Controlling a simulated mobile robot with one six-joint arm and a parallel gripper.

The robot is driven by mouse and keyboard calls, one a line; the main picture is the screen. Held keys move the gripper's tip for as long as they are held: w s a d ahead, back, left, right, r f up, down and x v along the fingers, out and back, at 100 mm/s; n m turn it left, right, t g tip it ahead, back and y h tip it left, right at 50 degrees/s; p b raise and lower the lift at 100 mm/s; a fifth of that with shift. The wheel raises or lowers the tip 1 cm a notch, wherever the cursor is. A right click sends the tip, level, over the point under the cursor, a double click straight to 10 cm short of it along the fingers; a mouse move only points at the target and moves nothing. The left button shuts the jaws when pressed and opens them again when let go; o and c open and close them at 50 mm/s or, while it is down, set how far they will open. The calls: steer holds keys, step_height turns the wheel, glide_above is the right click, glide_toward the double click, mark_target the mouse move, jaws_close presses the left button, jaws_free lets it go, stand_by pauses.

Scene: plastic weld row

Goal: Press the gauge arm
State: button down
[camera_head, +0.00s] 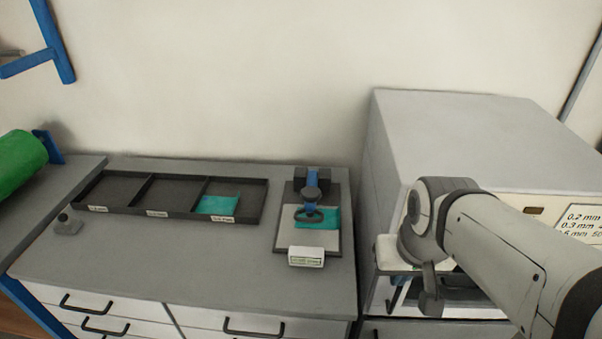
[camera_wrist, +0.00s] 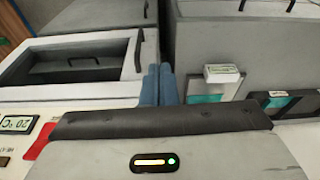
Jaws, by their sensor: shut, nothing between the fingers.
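The gauge (camera_head: 312,205) stands on the bench, with a blue arm and a dark ring-shaped handle (camera_head: 308,215) over a pale base plate. A teal piece (camera_head: 318,218) lies on the plate beneath the handle. A small white display box (camera_head: 306,257) sits at the gauge's front edge; it also shows in the wrist view (camera_wrist: 222,74). My gripper (camera_wrist: 158,72) shows its two blue fingers side by side, shut and empty. In the head view it is right of the gauge, in front of the large grey machine and apart from the gauge. The blue arm is not clearly visible in the wrist view.
A dark three-compartment tray (camera_head: 172,210) lies left of the gauge, with teal material (camera_head: 217,204) in its right compartment. A small grey object (camera_head: 68,223) stands at the bench's left. The large grey machine (camera_head: 470,130) rises on the right. The bench front is clear.

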steer(key=w+a+f+n+t+h+b, duration=0.1)
steer(key=w+f+n+t+h+b, duration=0.15)
steer(key=w+n, duration=0.45)
steer(key=w+a+f+n+t+h+b, duration=0.1)
steer(key=w+f+n+h+b, duration=0.25)
steer(key=n, duration=0.75)
steer(key=w+a+f+n+t+y+b, duration=0.1)
steer(key=w+a+f+n+t+y, duration=0.1)
steer(key=a+n, duration=0.6)
steer(key=w+a+f+n+t+y+b, duration=0.1)
steer(key=w+a+f+n+t+y, duration=0.1)
steer(key=a+n, duration=0.6)
steer(key=shift+w+a+f+n+t+y, duration=0.2)
steer(key=shift+w+n+t+y, duration=0.45)
steer(key=shift+w+n+y, duration=0.15)
steer(key=b+x, duration=0.3)
steer(key=x, duration=0.7)
